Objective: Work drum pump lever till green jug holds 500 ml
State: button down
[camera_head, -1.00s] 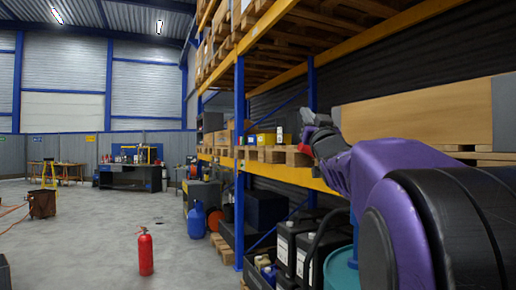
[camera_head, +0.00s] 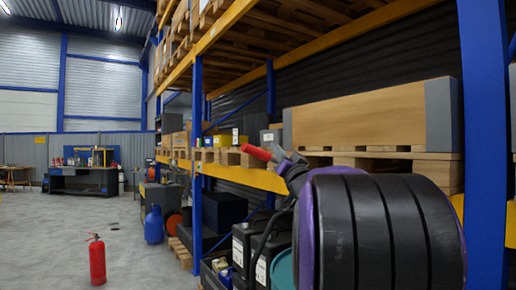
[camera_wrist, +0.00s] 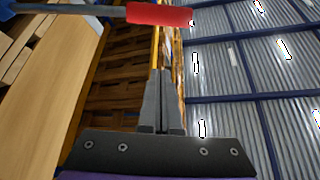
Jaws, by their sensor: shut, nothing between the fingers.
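A lever with a red grip (camera_wrist: 160,14) and a grey rod (camera_wrist: 70,10) crosses the top of the wrist view. The red grip also shows in the head view (camera_head: 257,152), in front of the rack. My gripper (camera_wrist: 161,72) is shut and empty, its fingers together below the red grip in the wrist view, with a gap in the picture. In the head view my arm mostly hides the gripper. A teal drum (camera_head: 283,270) shows partly behind my arm; the pump body is hidden. I see no green jug.
A rack with blue posts (camera_head: 485,140) and yellow beams stands close on the right, holding pallets and a long wooden box (camera_head: 360,115). Black canisters (camera_head: 245,245) stand low beside the drum. A red fire extinguisher (camera_head: 97,260) stands on open floor at left.

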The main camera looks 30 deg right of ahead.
jog(key=p+x, duration=0.2)
jog(key=x, duration=0.8)
jog(key=shift+w+a+f+b, duration=0.2)
jog(key=shift+a+f+b, duration=0.15)
jog(key=shift+f, duration=0.55)
jog(key=shift+w+a+f+b, duration=0.2)
jog(key=shift+a+f, duration=0.2)
jog(key=shift+f, duration=0.45)
jog(key=shift+f, duration=0.1)
